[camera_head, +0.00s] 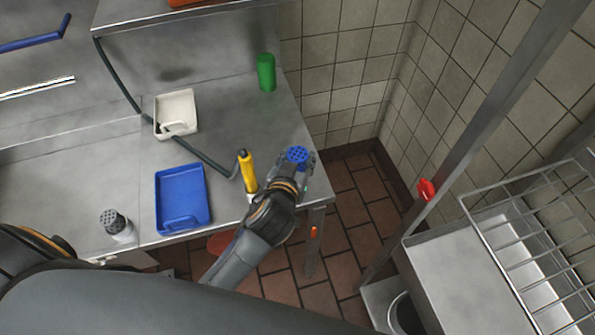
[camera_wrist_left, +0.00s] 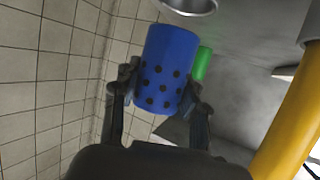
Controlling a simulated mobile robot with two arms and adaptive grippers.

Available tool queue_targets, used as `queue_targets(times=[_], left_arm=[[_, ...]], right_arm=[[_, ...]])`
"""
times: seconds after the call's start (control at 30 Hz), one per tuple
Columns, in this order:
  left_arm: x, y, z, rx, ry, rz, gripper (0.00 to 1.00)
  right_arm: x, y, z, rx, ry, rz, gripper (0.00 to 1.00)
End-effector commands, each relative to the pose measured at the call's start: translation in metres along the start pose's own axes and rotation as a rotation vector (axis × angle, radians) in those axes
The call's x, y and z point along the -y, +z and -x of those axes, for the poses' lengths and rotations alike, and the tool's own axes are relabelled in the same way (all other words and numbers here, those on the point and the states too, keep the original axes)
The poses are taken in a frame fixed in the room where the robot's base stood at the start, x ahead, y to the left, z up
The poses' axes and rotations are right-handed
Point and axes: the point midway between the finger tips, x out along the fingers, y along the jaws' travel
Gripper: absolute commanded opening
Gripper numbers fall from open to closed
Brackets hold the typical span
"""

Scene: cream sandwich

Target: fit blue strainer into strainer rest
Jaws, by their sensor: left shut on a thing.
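The blue strainer (camera_head: 297,155), a cylinder with dark holes, is held by my left gripper (camera_head: 294,170) over the right edge of the steel table. My left gripper is shut on it. In the left wrist view the strainer (camera_wrist_left: 171,68) sits between the two fingers (camera_wrist_left: 160,98), with its holed part towards the wrist. I cannot tell for certain which thing is the strainer rest. A round metal rim (camera_wrist_left: 190,6) shows beyond the strainer at the top of the left wrist view. My right gripper is not in view.
A yellow-handled tool (camera_head: 248,172) stands just left of my left gripper. The steel table (camera_head: 225,115) also bears a blue tray (camera_head: 183,213), a white tray (camera_head: 176,104), a green cylinder (camera_head: 266,72) and a grey holed cylinder (camera_head: 115,224). A metal rack (camera_head: 530,235) stands at right.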

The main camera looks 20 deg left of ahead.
Motion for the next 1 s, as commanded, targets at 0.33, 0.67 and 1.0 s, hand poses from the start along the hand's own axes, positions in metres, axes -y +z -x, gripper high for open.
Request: queue_targets(times=[0.33,0.67,1.0], left_arm=[[0.006,0.017,-0.028,-0.003,-0.001,-0.001,0.12],[0.005,0.041,-0.036,-0.001,0.001,0.0,0.12],[0.005,0.044,-0.037,0.001,0.0,0.001,0.48]], right_arm=[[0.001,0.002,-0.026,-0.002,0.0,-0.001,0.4],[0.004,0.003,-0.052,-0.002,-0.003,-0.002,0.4],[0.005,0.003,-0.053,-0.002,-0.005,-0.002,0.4]])
